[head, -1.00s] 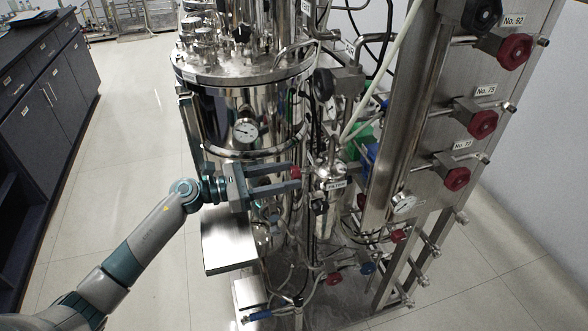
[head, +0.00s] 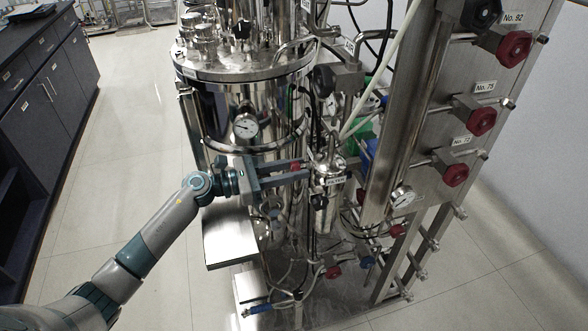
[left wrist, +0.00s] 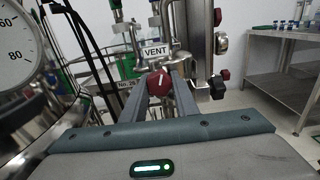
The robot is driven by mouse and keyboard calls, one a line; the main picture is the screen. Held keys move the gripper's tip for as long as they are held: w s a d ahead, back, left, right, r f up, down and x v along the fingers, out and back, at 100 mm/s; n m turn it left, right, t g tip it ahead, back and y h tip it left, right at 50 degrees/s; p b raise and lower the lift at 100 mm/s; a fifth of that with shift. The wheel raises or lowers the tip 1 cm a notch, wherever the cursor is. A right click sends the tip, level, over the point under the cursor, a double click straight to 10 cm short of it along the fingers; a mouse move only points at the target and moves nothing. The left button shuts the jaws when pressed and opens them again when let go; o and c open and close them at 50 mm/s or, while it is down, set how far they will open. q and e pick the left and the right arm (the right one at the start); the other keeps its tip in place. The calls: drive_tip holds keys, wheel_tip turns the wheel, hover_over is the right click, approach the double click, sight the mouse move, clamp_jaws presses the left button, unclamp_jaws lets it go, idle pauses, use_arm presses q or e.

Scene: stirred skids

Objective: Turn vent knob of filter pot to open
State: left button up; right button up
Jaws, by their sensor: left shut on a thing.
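The filter pot (head: 322,213) is a small shiny metal vessel with a FILTER label, right of the big steel tank. The red vent knob (head: 295,167) sits just left of it, partly hidden by my fingers. In the left wrist view the vent knob (left wrist: 158,83) shows between my fingertips, below a white VENT label (left wrist: 155,51). It bears a pale, nearly upright mark. My left gripper (head: 304,168) reaches in from the left and is shut on the knob; it also shows in the left wrist view (left wrist: 161,82). My right gripper is not in view.
The steel tank (head: 222,130) with a round gauge (head: 245,126) stands behind my gripper. A metal panel (head: 425,130) with several red knobs is on the right. Hoses and pipes crowd the pot. A dark cabinet (head: 45,95) stands at the left, with clear floor between.

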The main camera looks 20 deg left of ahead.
use_arm(q)
drive_tip(key=shift+n, duration=1.3)
drive_tip(key=n+p, duration=0.1)
drive_tip(key=n, duration=0.2)
drive_tip(key=shift+r+n, duration=0.15)
drive_tip(key=shift+n, duration=0.25)
drive_tip(key=shift+s+n+p, duration=0.1)
drive_tip(key=shift+n+p, duration=0.4)
drive_tip(key=shift+n, duration=0.3)
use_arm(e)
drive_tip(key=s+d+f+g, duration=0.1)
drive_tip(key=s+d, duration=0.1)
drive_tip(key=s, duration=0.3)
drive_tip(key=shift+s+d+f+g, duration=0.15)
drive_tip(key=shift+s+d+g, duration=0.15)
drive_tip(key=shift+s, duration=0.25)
use_arm(q)
drive_tip(key=o, duration=1)
drive_tip(key=shift+o, duration=0.4)
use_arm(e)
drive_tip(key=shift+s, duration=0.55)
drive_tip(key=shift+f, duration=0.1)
